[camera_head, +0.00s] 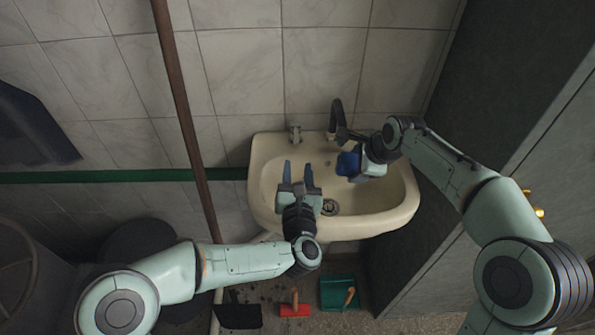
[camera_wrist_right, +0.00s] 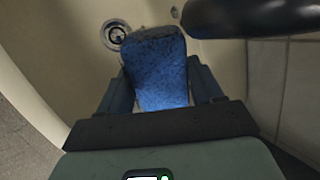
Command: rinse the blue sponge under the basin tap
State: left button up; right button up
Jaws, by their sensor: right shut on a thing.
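The blue sponge (camera_wrist_right: 158,72) is between the fingers of my right gripper (camera_wrist_right: 160,85), which is shut on it. In the head view the sponge (camera_head: 347,164) is over the right part of the cream basin (camera_head: 403,205), just below and beside the dark tap (camera_head: 337,118). The tap spout (camera_wrist_right: 250,18) shows at the top right of the wrist view, apart from the sponge. I cannot make out running water. My left gripper (camera_head: 298,173) is open and empty over the left part of the basin, its fingers pointing toward the wall.
A small metal fitting (camera_head: 295,132) stands on the basin's back rim. A brown pole (camera_head: 184,115) leans left of the basin. A dark cabinet (camera_head: 490,75) is close on the right. A green dustpan (camera_head: 338,291) and a red brush (camera_head: 294,309) lie on the floor below.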

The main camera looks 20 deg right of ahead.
pick_arm(q)
notch_tip(320, 180, down, 2)
jog(key=shift+s+f+b, duration=0.1)
jog(key=shift+s+b, duration=0.05)
jog(key=shift+b, duration=0.55)
pick_arm(e)
jog(key=s+d, duration=0.4)
jog(key=d, duration=0.1)
jog(key=shift+s+d, duration=0.3)
jog(key=shift+d, duration=0.05)
pick_arm(q)
jog(key=shift+f, duration=0.2)
dwell(0.4)
jog(key=r+p, duration=0.3)
jog(key=r, duration=0.1)
jog(key=shift+w, duration=0.25)
pick_arm(e)
jog(key=s+d+r, duration=0.3)
jog(key=d+r, duration=0.1)
pick_arm(q)
jog(key=shift+r, duration=0.1)
jog(key=shift+s, duration=0.1)
pick_arm(e)
jog(key=shift+s, duration=0.1)
